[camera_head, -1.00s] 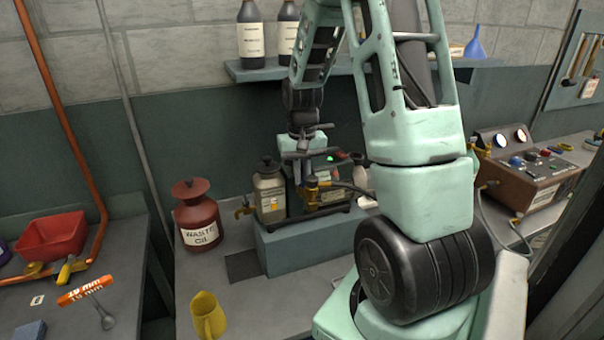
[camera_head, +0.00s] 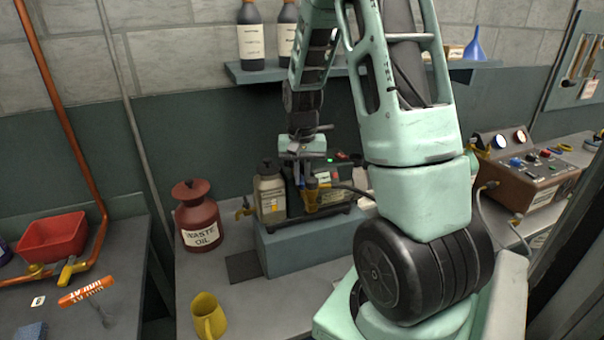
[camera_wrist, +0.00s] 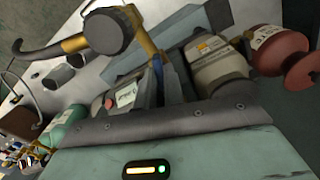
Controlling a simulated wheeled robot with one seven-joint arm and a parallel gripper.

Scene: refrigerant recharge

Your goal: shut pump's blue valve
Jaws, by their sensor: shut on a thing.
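The pump (camera_head: 331,192) stands on a blue-grey block on the bench, with a brass fitting and a dark round cap at its front. My gripper (camera_head: 302,182) points down at the pump, its fingers close together beside the brass fitting. In the wrist view, my gripper's fingers (camera_wrist: 163,82) reach down at the pump (camera_wrist: 124,93), near the large dark cap (camera_wrist: 105,32) and its brass parts. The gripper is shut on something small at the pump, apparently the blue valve.
A grey bottle with a label (camera_head: 270,194) stands close left of the pump. A brown gauge box (camera_head: 525,175) is at right. A shelf with bottles (camera_head: 250,38) hangs above.

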